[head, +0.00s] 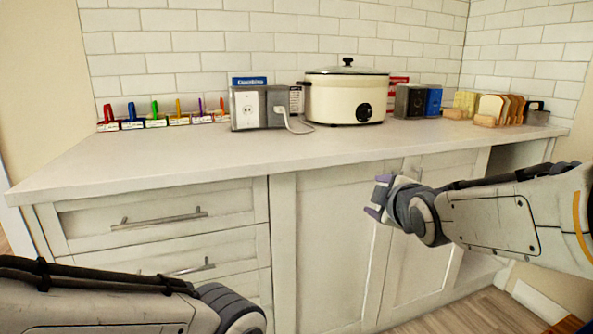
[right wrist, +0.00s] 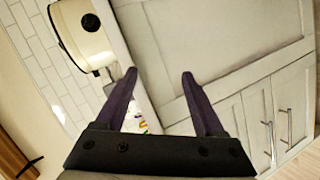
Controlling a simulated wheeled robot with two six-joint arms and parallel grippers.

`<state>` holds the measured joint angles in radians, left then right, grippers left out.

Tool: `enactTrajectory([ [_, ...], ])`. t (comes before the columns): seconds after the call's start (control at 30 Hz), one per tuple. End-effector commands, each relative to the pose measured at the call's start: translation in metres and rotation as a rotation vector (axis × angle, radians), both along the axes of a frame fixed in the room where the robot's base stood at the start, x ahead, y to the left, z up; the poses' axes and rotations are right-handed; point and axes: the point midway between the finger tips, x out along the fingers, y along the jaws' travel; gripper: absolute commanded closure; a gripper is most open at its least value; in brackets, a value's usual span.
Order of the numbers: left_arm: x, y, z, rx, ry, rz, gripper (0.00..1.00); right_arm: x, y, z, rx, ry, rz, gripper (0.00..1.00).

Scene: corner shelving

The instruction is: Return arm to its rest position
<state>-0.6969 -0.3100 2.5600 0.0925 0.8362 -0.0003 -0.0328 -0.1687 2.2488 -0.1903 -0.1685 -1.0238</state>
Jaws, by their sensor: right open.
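My right arm comes in from the right in the head view. Its gripper (head: 379,197) hangs in front of the cabinet doors, below the counter edge and touching nothing that I can see. In the right wrist view the two purple fingers of this gripper (right wrist: 160,76) are apart with nothing between them. My left arm shows at the lower left of the head view, low in front of the drawers. Its gripper is outside the picture.
The counter (head: 220,156) holds a cream slow cooker (head: 345,96), a grey outlet box (head: 258,107), several colored clips (head: 155,113), dark and blue boxes (head: 410,101) and bread slices (head: 490,108). Drawer handles (head: 160,220) stick out below. The counter's front middle is clear.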

Motion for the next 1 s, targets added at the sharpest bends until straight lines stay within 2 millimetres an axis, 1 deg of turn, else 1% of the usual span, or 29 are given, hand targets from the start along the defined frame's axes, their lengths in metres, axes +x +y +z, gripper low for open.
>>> enactTrajectory([
  [0.03, 0.0, 0.0, 0.0, 0.0, 0.0, 0.0, 0.31, -0.009, 0.014, -0.013, 0.045, 0.056, 0.006, 0.29],
  [0.07, 0.0, 0.0, 0.0, 0.0, 0.0, 0.0, 0.31, -0.014, 0.02, -0.021, 0.074, 0.091, 0.004, 0.29],
  [0.17, 0.0, 0.0, 0.0, 0.0, 0.0, 0.0, 0.31, -0.04, 0.047, -0.054, 0.179, 0.24, -0.006, 0.29],
  [0.23, 0.0, 0.0, 0.0, 0.0, 0.0, 0.0, 0.31, -0.068, 0.069, -0.081, 0.257, 0.376, -0.026, 0.29],
  [0.27, 0.0, 0.0, 0.0, 0.0, 0.0, 0.0, 0.31, -0.083, 0.079, -0.094, 0.29, 0.443, -0.04, 0.29],
  [0.3, 0.0, 0.0, 0.0, 0.0, 0.0, 0.0, 0.31, -0.104, 0.09, -0.11, 0.329, 0.532, -0.062, 0.29],
  [0.37, 0.0, 0.0, 0.0, 0.0, 0.0, 0.0, 0.31, -0.137, 0.104, -0.131, 0.375, 0.66, -0.105, 0.29],
  [0.4, 0.0, 0.0, 0.0, 0.0, 0.0, 0.0, 0.31, -0.158, 0.111, -0.143, 0.397, 0.74, -0.139, 0.29],
  [0.47, 0.0, 0.0, 0.0, 0.0, 0.0, 0.0, 0.31, -0.19, 0.118, -0.159, 0.416, 0.849, -0.191, 0.29],
  [0.5, 0.0, 0.0, 0.0, 0.0, 0.0, 0.0, 0.31, -0.209, 0.12, -0.167, 0.422, 0.914, -0.227, 0.29],
  [0.57, 0.0, 0.0, 0.0, 0.0, 0.0, 0.0, 0.31, -0.237, 0.123, -0.177, 0.425, 1.0, -0.282, 0.29],
  [0.6, 0.0, 0.0, 0.0, 0.0, 0.0, 0.0, 0.31, -0.255, 0.123, -0.183, 0.421, 1.052, -0.321, 0.29],
  [0.67, 0.0, 0.0, 0.0, 0.0, 0.0, 0.0, 0.31, -0.281, 0.122, -0.19, 0.41, 1.124, -0.376, 0.29],
  [0.7, 0.0, 0.0, 0.0, 0.0, 0.0, 0.0, 0.31, -0.297, 0.12, -0.194, 0.399, 1.167, -0.416, 0.29],
  [0.77, 0.0, 0.0, 0.0, 0.0, 0.0, 0.0, 0.31, -0.321, 0.116, -0.198, 0.378, 1.228, -0.477, 0.29],
  [0.8, 0.0, 0.0, 0.011, 0.001, 0.001, 0.0, 0.31, -0.328, 0.115, -0.188, 0.375, 1.245, -0.5, 0.29],
  [0.83, 0.0, 0.0, 0.022, 0.001, 0.001, 0.0, 0.31, -0.325, 0.115, -0.177, 0.38, 1.239, -0.498, 0.29],
  [1.0, 0.0, 0.0, 0.059, -0.001, -0.001, 0.0, 0.31, -0.324, 0.115, -0.14, 0.382, 1.236, -0.497, 0.29],
])
